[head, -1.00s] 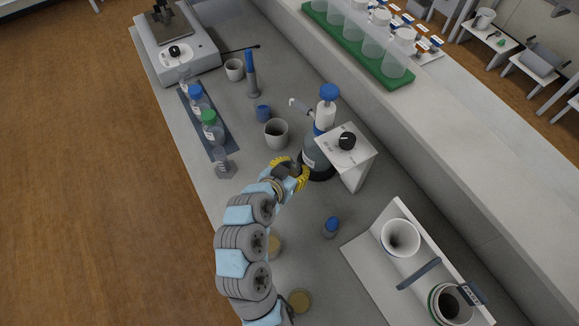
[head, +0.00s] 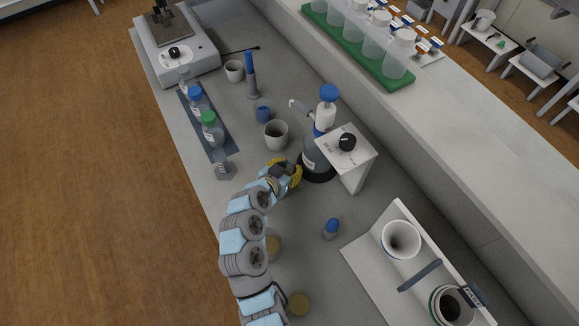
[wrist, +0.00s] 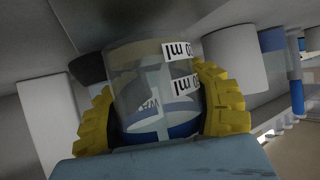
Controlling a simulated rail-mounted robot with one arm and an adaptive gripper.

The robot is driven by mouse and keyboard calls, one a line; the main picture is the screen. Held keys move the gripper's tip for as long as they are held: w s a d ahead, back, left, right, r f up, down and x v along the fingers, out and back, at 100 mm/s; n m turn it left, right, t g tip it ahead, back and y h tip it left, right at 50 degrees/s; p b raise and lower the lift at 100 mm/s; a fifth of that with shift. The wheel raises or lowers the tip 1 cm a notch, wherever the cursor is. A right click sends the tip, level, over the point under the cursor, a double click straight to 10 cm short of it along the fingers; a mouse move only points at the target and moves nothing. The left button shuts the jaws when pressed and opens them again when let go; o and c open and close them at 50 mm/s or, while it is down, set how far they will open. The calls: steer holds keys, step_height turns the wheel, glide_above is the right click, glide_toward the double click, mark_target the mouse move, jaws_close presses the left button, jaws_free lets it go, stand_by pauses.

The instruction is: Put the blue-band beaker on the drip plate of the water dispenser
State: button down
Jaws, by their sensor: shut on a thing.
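The blue-band beaker (wrist: 148,92) is clear, with black-on-white "ml" labels and a blue band low in the wrist view. My gripper (head: 287,173) has its yellow fingers closed around it, one on each side. In the head view the gripper hides most of the beaker.
A blue-capped pump bottle (head: 326,108) stands behind the stand. Bottles line a dark mat (head: 222,140) at left. A blue-capped vial (head: 331,228) and white tray (head: 362,249) are nearer.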

steer(key=shift+f, duration=0.35)
steer(key=shift+f, duration=0.15)
steer(key=c, duration=0.5)
jaws_free()
steer(key=shift+c, duration=0.2)
steer(key=shift+r, duration=0.2)
steer(key=v, duration=1.2)
steer(key=shift+f, duration=0.1)
